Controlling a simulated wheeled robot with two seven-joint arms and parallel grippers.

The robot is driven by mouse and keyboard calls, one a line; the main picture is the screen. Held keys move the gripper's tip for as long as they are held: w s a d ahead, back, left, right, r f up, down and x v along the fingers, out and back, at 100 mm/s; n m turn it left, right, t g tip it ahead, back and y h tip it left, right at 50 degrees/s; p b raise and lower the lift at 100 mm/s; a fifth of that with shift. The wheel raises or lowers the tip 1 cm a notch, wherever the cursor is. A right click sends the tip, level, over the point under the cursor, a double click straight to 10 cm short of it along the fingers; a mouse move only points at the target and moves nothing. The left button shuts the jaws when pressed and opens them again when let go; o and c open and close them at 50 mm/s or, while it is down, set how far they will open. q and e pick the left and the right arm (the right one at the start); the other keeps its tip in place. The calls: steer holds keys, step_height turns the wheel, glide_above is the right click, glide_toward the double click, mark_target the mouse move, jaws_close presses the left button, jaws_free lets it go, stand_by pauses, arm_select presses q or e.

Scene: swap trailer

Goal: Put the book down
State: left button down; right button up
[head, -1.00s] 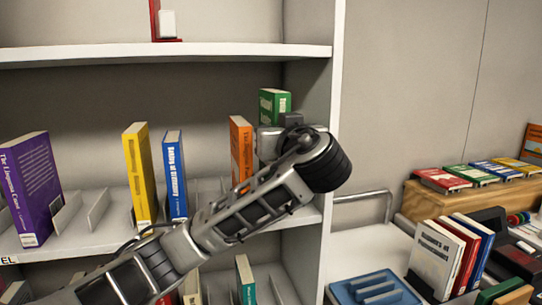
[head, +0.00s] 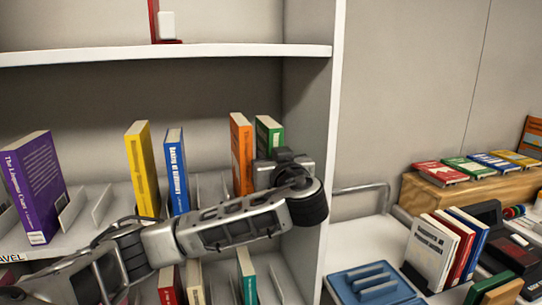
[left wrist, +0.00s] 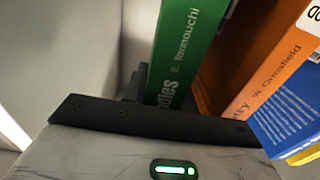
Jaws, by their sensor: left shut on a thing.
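The green book (head: 269,133) stands upright at the right end of the middle shelf, beside the orange book (head: 241,152). My left gripper (head: 268,170) is shut on the green book from the front. The book's lower part is hidden behind my gripper and arm, so I cannot tell whether it touches the shelf board. In the left wrist view the green spine (left wrist: 193,55) is close to my left gripper (left wrist: 140,88), and the orange book (left wrist: 285,85) is just right of it. My right gripper does not show.
Blue (head: 176,172), yellow (head: 141,168) and purple (head: 35,185) books stand farther left between white dividers (head: 97,207). The shelf's side wall (head: 312,130) is close on the right. A cart with books, a blue rack (head: 372,285) and a wooden box (head: 480,193) stands beyond it.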

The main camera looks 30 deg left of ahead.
arm_select(q)
steer(key=shift+f+b, duration=0.2)
steer(key=shift+b, duration=0.15)
steer(key=c, duration=1.1)
jaws_free()
steer(key=shift+r, duration=0.1)
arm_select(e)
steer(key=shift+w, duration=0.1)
arm_select(q)
steer(key=b+v, duration=0.2)
steer(key=v, duration=1)
steer(key=shift+r, duration=0.1)
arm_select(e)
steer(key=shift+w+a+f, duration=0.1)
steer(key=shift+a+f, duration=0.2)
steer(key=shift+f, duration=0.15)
